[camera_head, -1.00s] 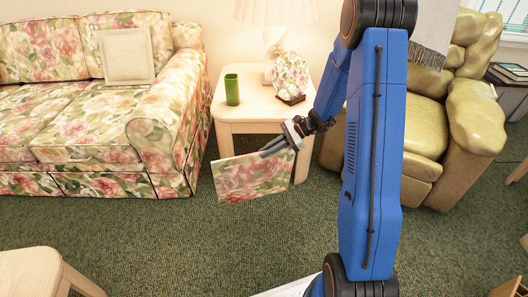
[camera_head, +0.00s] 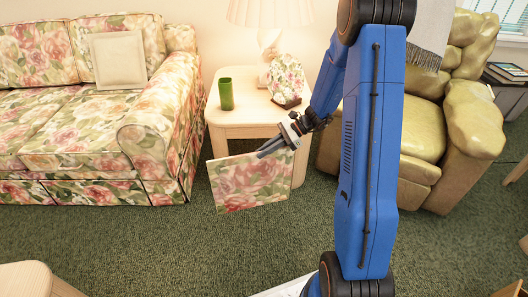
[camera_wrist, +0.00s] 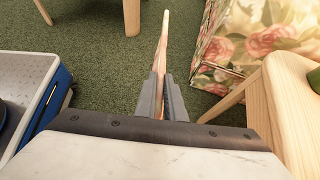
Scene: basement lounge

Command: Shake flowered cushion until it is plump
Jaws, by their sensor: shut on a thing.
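A thin, flat, square flowered cushion (camera_head: 250,183) in pink, cream and green hangs from my gripper (camera_head: 264,152). It is in front of the side table, above the carpet, with its broad face toward the head camera. My gripper is shut on its upper right part. In the wrist view, the cushion's narrow edge (camera_wrist: 165,38) runs forward from between the fingers of my gripper (camera_wrist: 162,85). It looks flat rather than plump.
A wooden side table (camera_head: 243,118) bears a green cup (camera_head: 226,94), a lamp (camera_head: 268,45) and a flowered object (camera_head: 287,80). A flowered sofa (camera_head: 70,125) with a cream cushion (camera_head: 119,60) stands left, a yellow-green armchair (camera_head: 418,130) right. Carpet (camera_head: 150,245) in front is clear.

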